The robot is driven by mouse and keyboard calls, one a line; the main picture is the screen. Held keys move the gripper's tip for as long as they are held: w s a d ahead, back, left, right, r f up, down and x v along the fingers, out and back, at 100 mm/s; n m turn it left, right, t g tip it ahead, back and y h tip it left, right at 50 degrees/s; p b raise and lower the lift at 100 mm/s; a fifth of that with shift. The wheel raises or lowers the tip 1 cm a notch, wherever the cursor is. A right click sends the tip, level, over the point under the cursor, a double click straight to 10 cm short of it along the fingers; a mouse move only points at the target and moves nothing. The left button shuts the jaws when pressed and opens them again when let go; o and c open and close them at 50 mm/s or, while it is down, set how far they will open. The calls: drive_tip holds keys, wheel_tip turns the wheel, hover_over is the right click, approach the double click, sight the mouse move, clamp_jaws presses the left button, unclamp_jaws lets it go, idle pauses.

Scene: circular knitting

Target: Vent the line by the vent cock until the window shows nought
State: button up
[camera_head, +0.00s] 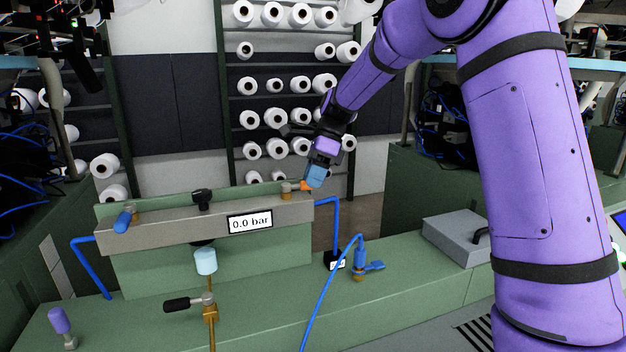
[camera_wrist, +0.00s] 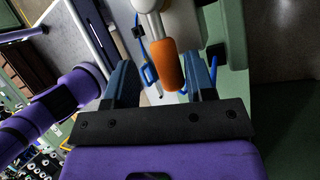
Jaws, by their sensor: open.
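The window (camera_head: 250,223) on the front of the grey manifold reads 0.0 bar. A cock with an orange handle (camera_head: 305,186) and brass body (camera_head: 287,190) stands at the manifold's right end; I take it for the vent cock, though no label is readable. My gripper (camera_head: 314,177) is at this handle and partly hides it. In the wrist view the orange handle (camera_wrist: 167,65) lies between the two blue fingers of my gripper (camera_wrist: 163,82). The fingers are open, with gaps visible on both sides of the handle.
The manifold (camera_head: 160,230) also carries a blue-handled cock (camera_head: 123,221) and a black knob (camera_head: 202,197). Below are a black-handled valve (camera_head: 185,304), a blue valve (camera_head: 370,266) and a purple-handled one (camera_head: 59,321). A grey box (camera_head: 455,240) stands on the bench's right.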

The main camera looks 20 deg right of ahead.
drive_tip(key=v, duration=1)
drive_tip(key=shift+r, duration=0.25)
drive_tip(key=shift+d, duration=0.15)
